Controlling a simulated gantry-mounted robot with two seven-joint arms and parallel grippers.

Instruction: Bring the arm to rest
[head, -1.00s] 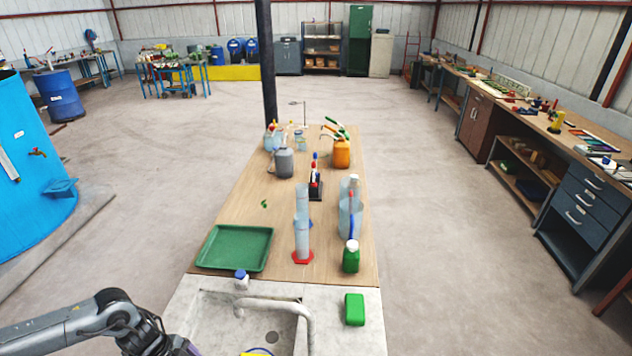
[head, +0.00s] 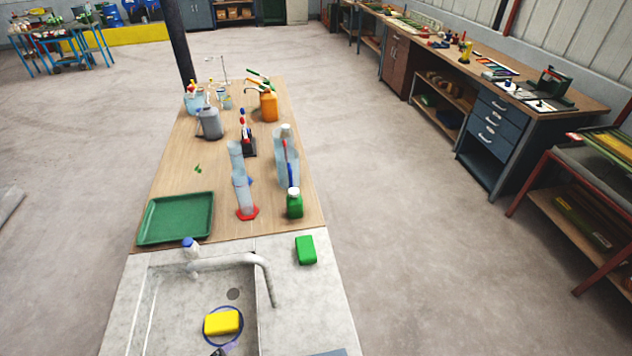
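Neither gripper is clearly in the head view. The left arm is out of the picture. A small dark, purplish piece (head: 221,351) shows at the bottom edge, in the sink (head: 140,318); I cannot tell whether it belongs to my arm. In the sink, a yellow block (head: 222,322) lies within a dark blue-purple ring. The grey tap (head: 262,262) curves over the sink's right side.
A green tray (head: 143,234), a tall cylinder with a red base (head: 247,212), a green bottle (head: 294,205) and an orange canister (head: 269,108) stand on the wooden table (head: 180,165). A green block (head: 306,250) lies right of the sink. Floor is open to the right.

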